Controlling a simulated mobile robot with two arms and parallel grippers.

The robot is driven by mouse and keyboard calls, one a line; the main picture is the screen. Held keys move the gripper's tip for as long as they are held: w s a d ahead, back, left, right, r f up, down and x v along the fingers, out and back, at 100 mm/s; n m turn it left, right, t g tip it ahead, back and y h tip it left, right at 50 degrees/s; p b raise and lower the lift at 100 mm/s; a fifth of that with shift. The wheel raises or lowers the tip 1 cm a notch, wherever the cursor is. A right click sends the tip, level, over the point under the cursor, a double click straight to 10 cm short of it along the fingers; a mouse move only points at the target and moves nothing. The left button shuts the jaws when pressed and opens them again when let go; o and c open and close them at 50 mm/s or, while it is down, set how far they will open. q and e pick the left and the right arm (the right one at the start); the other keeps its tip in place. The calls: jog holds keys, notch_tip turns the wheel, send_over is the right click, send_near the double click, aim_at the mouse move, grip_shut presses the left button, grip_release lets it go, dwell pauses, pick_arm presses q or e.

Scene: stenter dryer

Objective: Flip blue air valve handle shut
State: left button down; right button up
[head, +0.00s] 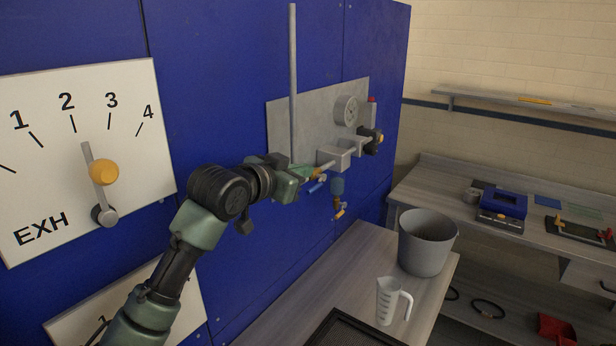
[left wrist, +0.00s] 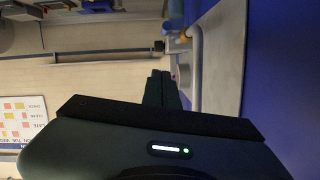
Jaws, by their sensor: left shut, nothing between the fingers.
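The blue air valve handle (head: 318,187) shows in the head view on the pipework of the grey panel (head: 275,120), just below and right of my left gripper (head: 308,172). My left gripper is shut and empty, its tips close to the brass-coloured valve body. I cannot tell whether the fingers touch the valve or handle. In the left wrist view my shut fingers (left wrist: 162,90) are dark and point toward the pipework along the panel. The handle cannot be made out there. My right gripper is not in view.
A round gauge (head: 346,110) sits on the panel. A grey bucket (head: 426,243) and a measuring jug (head: 391,301) stand on the bench below. A vertical pipe (head: 293,80) rises above the gripper.

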aim_at(317, 185)
pick_arm(q)
jog(key=w+d+f+p, duration=0.1)
jog(key=w+f+p, duration=0.2)
jog(key=f, duration=0.1)
jog(key=shift+w+f, duration=0.25)
jog(key=shift+f, duration=0.15)
jog(key=shift+d, duration=0.15)
